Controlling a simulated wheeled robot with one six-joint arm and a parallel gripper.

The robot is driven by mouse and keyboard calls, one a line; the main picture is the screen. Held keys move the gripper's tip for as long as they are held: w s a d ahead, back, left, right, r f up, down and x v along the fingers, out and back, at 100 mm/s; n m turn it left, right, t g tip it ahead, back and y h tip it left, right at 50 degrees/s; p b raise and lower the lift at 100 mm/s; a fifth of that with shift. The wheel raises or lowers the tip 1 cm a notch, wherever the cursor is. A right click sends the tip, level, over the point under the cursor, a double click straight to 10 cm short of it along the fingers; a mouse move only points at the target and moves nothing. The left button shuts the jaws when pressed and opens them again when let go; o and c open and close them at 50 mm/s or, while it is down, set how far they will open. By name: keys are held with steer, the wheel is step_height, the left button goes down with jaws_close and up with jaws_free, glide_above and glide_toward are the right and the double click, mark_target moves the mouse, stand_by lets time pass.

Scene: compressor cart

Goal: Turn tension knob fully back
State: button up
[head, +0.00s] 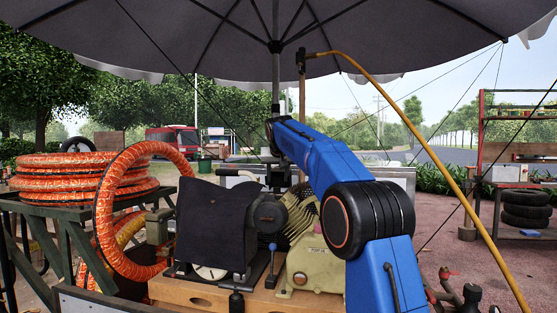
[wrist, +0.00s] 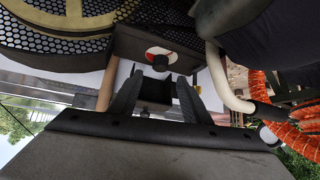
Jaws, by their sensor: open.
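In the wrist view a small black knob (wrist: 160,62) stands on a round white-and-red dial on the face of a dark box. It looks like the tension knob, though no label can be read. My gripper (wrist: 156,82) is open, with its two dark fingers apart and pointing toward the box. The knob lies just beyond the fingertips, roughly centred between them; I cannot tell whether they touch it. In the head view my blue arm reaches over the cart, and my gripper is hidden. I cannot identify the dial there.
A dark perforated guard (wrist: 60,45) is close at the left, and a pale curved handle (wrist: 222,82) is close at the right. In the head view the cart carries a black-covered unit (head: 212,225) and a cream machine (head: 312,262). Orange hose coils (head: 85,180) lie at left.

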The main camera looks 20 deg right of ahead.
steer(key=v, duration=1)
steer(key=shift+s+r, duration=0.25)
steer(key=n+y, duration=0.3)
steer(key=n, duration=0.1)
glide_toward(278, 188)
steer(key=x, duration=0.9)
steer(key=shift+w+d, duration=0.1)
steer(key=shift+w, duration=0.35)
steer(key=c, duration=1)
